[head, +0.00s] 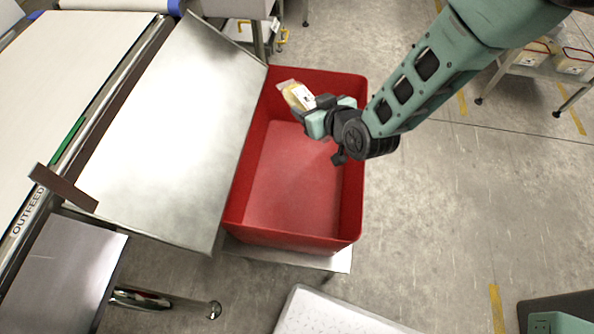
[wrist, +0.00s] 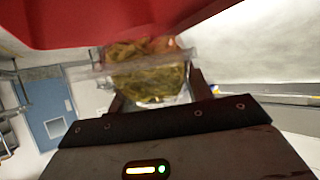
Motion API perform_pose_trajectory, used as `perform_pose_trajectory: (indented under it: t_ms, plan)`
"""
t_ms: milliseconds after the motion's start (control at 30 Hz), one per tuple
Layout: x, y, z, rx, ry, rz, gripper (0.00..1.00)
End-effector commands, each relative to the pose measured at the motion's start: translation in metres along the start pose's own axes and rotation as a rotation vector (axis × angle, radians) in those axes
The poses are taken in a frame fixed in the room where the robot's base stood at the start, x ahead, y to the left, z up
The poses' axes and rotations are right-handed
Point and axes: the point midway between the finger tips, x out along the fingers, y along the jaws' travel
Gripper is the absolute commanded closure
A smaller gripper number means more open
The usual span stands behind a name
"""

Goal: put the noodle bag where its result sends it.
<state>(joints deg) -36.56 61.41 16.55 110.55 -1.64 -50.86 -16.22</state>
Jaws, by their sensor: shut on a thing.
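The noodle bag (head: 297,95) is a small clear packet with yellowish contents and a white label. My gripper (head: 318,112) is shut on it and holds it over the far part of the red bin (head: 295,241). In the wrist view the bag (wrist: 148,80) sits between the fingers, with the red bin wall (wrist: 110,25) close by at the top. The bin's visible floor is empty. I cannot tell how high the bag is above the floor. No result display is readable in these views.
A sloping metal chute (head: 170,130) leads from the outfeed belt (head: 70,65) to the bin's left side. The bin stands on a low metal stand (head: 335,262). A white-topped surface (head: 330,315) is at the bottom. Open floor (head: 450,200) lies to the right.

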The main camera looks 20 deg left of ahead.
Motion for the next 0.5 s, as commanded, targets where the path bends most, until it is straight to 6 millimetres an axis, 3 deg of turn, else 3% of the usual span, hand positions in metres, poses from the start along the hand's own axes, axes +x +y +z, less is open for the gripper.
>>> perform_pose_trajectory:
  t_ms: [300, 500]
  plan:
    - [0.019, 0.001, 0.035, 0.0, 0.001, 0.001, 0.84]
    - [0.023, 0.001, 0.041, 0.0, 0.002, 0.001, 0.84]
